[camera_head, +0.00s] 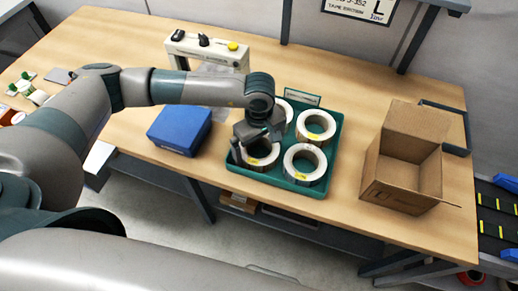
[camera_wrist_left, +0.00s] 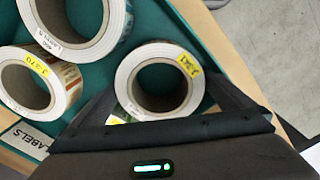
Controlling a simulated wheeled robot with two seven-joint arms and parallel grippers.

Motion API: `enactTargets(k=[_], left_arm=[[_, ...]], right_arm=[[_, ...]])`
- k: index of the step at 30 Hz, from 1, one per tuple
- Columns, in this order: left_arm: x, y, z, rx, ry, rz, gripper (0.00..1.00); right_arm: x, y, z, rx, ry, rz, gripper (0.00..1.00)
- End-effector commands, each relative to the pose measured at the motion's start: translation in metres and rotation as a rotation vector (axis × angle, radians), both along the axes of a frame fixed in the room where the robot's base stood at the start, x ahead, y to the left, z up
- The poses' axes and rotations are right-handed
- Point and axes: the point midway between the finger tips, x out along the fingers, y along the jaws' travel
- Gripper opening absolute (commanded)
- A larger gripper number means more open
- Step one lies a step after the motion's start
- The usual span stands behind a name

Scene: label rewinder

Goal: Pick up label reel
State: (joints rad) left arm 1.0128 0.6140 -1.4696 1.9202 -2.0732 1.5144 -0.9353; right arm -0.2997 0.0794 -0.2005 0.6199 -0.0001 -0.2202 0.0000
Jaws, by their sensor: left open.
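Several label reels, white rings with yellow tags, lie in a green tray (camera_head: 333,150) on the wooden table. One is at the near right (camera_head: 303,179), one at the back right (camera_head: 318,138), one at the back left (camera_head: 288,107). My left gripper (camera_head: 256,150) is open above the near-left reel (camera_head: 270,160) and partly hides it in the head view. In the left wrist view this reel (camera_wrist_left: 192,86) lies between the fingers; contact cannot be told. Two other reels (camera_wrist_left: 68,78) (camera_wrist_left: 112,32) show to its left. My right gripper is not in view.
A blue box (camera_head: 180,130) stands left of the tray, and an open cardboard box (camera_head: 402,180) stands to its right. A pale machine (camera_head: 208,50) is behind my left arm. Bare table lies between tray and cardboard box.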

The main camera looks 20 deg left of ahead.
Motion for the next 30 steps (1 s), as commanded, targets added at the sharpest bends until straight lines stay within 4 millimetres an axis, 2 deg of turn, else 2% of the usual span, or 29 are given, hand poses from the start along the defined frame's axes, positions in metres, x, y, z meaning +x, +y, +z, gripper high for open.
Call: enactTargets(k=[8,10,13,14,25,30], left_arm=[[0.0,0.0,0.0,0.0,0.0,0.0,1.0],[0.0,0.0,0.0,0.0,0.0,0.0,0.88],[0.0,0.0,0.0,0.0,0.0,0.0,0.64],[0.0,0.0,0.0,0.0,0.0,0.0,0.6],[0.001,0.0,0.004,-0.001,-0.001,0.0,0.6],[0.002,0.0,0.016,-0.001,-0.004,-0.001,0.6]], right_arm=[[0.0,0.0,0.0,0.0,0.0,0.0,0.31],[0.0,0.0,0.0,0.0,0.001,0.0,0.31],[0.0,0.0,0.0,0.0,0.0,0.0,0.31],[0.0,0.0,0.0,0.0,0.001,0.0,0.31],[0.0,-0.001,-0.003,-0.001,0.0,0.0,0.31],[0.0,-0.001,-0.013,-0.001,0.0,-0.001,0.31]])
